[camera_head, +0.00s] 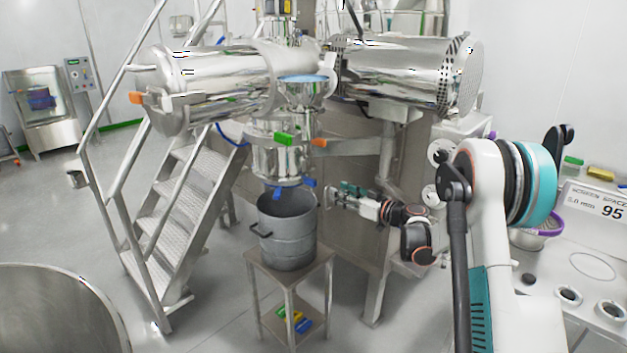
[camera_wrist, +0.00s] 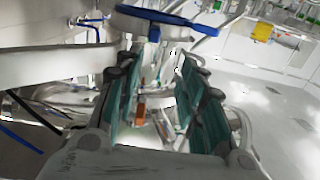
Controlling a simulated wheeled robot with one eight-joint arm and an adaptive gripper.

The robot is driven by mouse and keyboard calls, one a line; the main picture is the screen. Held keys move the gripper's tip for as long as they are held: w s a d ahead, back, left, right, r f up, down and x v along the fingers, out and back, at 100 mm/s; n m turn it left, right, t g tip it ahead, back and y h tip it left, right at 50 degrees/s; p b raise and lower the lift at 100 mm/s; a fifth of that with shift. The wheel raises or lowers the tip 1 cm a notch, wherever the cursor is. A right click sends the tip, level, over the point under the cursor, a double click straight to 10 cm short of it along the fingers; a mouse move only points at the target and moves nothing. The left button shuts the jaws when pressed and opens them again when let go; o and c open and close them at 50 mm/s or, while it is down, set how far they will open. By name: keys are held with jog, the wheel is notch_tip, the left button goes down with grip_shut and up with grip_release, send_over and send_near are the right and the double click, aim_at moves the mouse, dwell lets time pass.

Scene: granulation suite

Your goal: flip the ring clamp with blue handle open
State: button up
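Blue clamp handles show at the bottom outlet of the steel vessel in the head view, one hanging at the front (camera_head: 277,193) and one at the right (camera_head: 309,182). The ring itself is small there and its state is hard to tell. In the wrist view a round rim with a blue edge crosses the top, with a blue tab (camera_wrist: 153,33) hanging from it. The blue tab lies beyond the fingertips.
A grey steel bucket (camera_head: 288,236) stands under the outlet on a small steel table (camera_head: 262,268). Green (camera_head: 284,139) and orange (camera_head: 319,142) handles sit higher on the vessel. Steel stairs (camera_head: 180,215) stand at left. A counter (camera_head: 590,290) is at right.

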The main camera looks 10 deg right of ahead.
aim_at(316, 182)
jog(key=shift+t, duration=0.3)
jog(key=b+x, duration=0.1)
jog(key=x, duration=0.3)
jog(key=b+x, duration=0.1)
jog(key=x, duration=0.4)
jog(key=d+f+b+x, duration=0.1)
jog(key=x, duration=0.3)
jog(key=shift+w+a+r, duration=0.1)
jog(key=shift+w+a, duration=0.15)
jog(key=shift+w, duration=0.4)
grip_shut()
